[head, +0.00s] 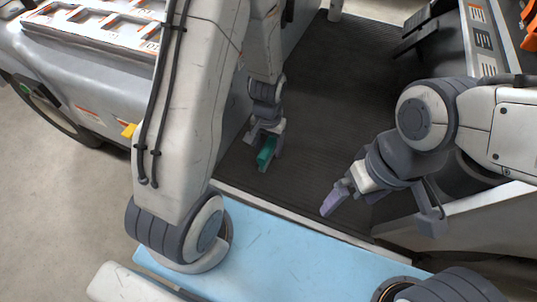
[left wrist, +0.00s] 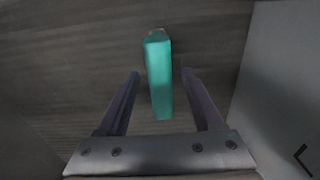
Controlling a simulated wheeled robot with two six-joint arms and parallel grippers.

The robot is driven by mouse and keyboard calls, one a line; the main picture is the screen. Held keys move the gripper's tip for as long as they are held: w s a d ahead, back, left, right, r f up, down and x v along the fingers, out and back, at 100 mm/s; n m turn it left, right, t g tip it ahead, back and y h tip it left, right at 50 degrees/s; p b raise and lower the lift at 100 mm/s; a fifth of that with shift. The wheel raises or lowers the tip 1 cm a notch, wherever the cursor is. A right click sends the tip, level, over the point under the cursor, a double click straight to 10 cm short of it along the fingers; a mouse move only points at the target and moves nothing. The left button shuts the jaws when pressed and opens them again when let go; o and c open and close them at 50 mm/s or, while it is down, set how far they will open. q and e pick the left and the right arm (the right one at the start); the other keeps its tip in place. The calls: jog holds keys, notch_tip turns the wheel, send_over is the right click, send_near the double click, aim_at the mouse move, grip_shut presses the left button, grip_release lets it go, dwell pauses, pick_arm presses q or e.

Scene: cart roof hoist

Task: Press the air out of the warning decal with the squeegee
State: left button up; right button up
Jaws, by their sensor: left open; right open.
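A teal bar, which looks like the squeegee (head: 266,153), is at my left gripper (head: 264,150) above the dark ribbed floor. In the left wrist view the squeegee (left wrist: 158,78) points away between the two spread fingers of my left gripper (left wrist: 158,85), with a gap on each side. The left gripper is open and not closed on it. I cannot tell whether the squeegee rests on the floor. My right gripper (head: 335,198) is open and empty over the same floor, to the right. I cannot pick out the warning decal for certain.
A grey body panel (head: 70,70) with small orange-marked labels stands at left, with a white slotted tray (head: 95,25) on top. A yellow piece (head: 129,130) sticks out at its side. A dark unit with a labelled light panel (head: 480,40) stands at upper right. The floor (head: 330,95) between is clear.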

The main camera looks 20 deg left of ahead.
pick_arm(q)
notch_tip(320, 180, down, 4)
jog(key=shift+r+b, duration=0.2)
jog(key=shift+b, duration=0.7)
jog(key=shift+r, duration=0.1)
pick_arm(e)
notch_tip(320, 180, down, 3)
jog(key=shift+r, duration=0.2)
pick_arm(q)
grip_shut()
jog(key=r+p, duration=0.3)
jog(key=d+r+p, duration=0.1)
jog(key=r, duration=0.1)
jog(key=shift+r, duration=0.15)
jog(key=d+r+p, duration=0.5)
jog(key=d+r, duration=0.1)
jog(key=d, duration=0.5)
jog(key=w+a+r+p, duration=0.35)
jog(key=a+r, duration=0.45)
jog(key=a, duration=0.6)
notch_tip(320, 180, up, 29)
jog(key=s+p, duration=0.1)
jog(key=p, duration=3.5)
jog(key=shift+s+d+p, duration=0.3)
jog(key=shift+d+p, duration=0.05)
pick_arm(e)
notch_tip(320, 180, up, 49)
